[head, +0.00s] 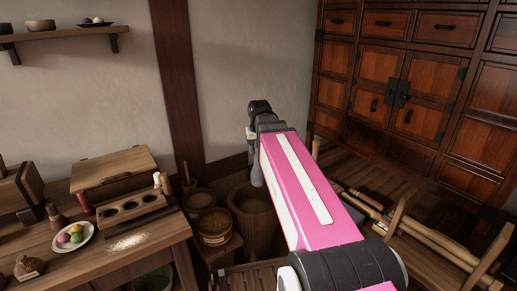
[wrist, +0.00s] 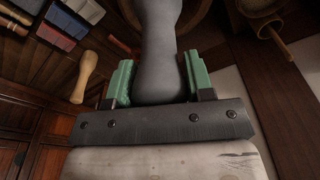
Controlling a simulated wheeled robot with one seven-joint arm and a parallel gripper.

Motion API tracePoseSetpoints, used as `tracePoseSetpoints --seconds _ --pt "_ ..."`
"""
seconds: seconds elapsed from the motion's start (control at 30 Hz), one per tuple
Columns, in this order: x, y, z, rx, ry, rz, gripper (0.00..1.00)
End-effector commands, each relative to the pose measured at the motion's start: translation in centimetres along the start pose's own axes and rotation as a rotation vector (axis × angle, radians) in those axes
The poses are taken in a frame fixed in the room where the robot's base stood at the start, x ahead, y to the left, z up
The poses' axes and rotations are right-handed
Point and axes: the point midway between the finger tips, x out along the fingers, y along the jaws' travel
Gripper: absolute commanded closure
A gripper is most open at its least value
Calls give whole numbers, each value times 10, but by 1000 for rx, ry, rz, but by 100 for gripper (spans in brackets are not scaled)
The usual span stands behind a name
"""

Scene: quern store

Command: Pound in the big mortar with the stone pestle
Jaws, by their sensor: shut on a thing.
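The stone pestle (wrist: 160,50) is grey, with a waisted shaft and a rounded end. My gripper (wrist: 158,68) is shut on it, with a green finger on each side. In the head view, the grey pestle (head: 257,170) hangs roughly upright beside the end of my pink arm, over the big mortar. The big mortar (head: 255,228) is a brown wooden tub on the floor, partly hidden behind my arm. The pestle's lower end shows at the mortar's opening; I cannot tell if it touches the inside. My fingers are hard to make out in the head view.
Two tubs of grain (head: 213,240) stand left of the mortar. A wooden table (head: 150,255) at left bears a plate of coloured balls (head: 73,236) and a holed block (head: 125,208). A bench (head: 350,170) with wooden tools is at right, below a large cabinet (head: 405,85).

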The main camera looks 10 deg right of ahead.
Motion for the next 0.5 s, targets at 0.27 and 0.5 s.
tracePoseSetpoints --seconds 0.27,0.5 --pt "24 -1 -21 110 -2 13 85" --pt "61 -2 -47 267 -5 33 85"
